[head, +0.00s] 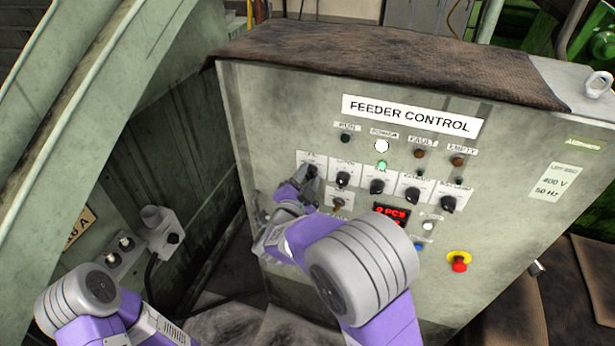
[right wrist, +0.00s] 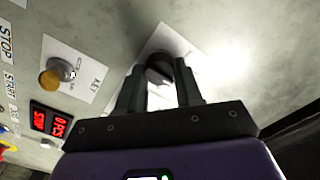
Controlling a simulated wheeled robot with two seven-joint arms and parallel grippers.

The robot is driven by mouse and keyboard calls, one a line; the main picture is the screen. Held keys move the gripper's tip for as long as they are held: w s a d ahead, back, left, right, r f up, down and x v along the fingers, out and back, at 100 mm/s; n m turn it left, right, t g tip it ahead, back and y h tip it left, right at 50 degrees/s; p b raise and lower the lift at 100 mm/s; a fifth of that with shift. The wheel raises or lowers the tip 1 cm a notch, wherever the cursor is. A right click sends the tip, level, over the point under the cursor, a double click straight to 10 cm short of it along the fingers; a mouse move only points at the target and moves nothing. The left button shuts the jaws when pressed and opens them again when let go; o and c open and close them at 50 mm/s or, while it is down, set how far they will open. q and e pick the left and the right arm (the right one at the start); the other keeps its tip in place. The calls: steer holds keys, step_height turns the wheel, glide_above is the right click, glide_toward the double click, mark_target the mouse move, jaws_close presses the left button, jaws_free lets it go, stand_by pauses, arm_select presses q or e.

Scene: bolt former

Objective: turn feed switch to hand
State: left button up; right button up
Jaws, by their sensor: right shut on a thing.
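The grey feeder control panel (head: 275,120) carries a row of black rotary switches. My right gripper (head: 306,184) is at the leftmost switch (head: 312,171) of that row, and its fingers partly cover it. In the right wrist view this black knob (right wrist: 159,68) sits on a white label plate, between the two dark fingers of my right gripper (right wrist: 160,88). The fingers are shut on the knob. The plate's small lettering is not readable, so I cannot tell the knob's marked position. My left arm shows at the lower left, but its gripper is out of view.
Other rotary switches (head: 377,187) continue to the right. A yellowish key switch (right wrist: 50,77) and a red display (head: 391,213) are close by. A red emergency button (head: 459,262) is at lower right. A brown cloth (head: 390,55) covers the cabinet top. Sockets (head: 125,245) stand at left.

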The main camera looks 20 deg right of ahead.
steer(key=n+p, duration=0.4)
steer(key=shift+r+n+p, duration=0.2)
steer(key=shift+n+p, duration=0.1)
steer(key=shift+p, duration=0.1)
steer(key=shift+a+f+n+p, duration=0.1)
steer(key=shift+f+n+p, duration=0.05)
steer(key=shift+n+p, duration=1.8)
steer(key=shift+n, duration=0.25)
steer(key=o, duration=1)
steer(key=shift+o, duration=0.2)
steer(key=v, duration=0.7)
steer(key=shift+s+a, duration=0.15)
steer(key=shift+s, duration=0.1)
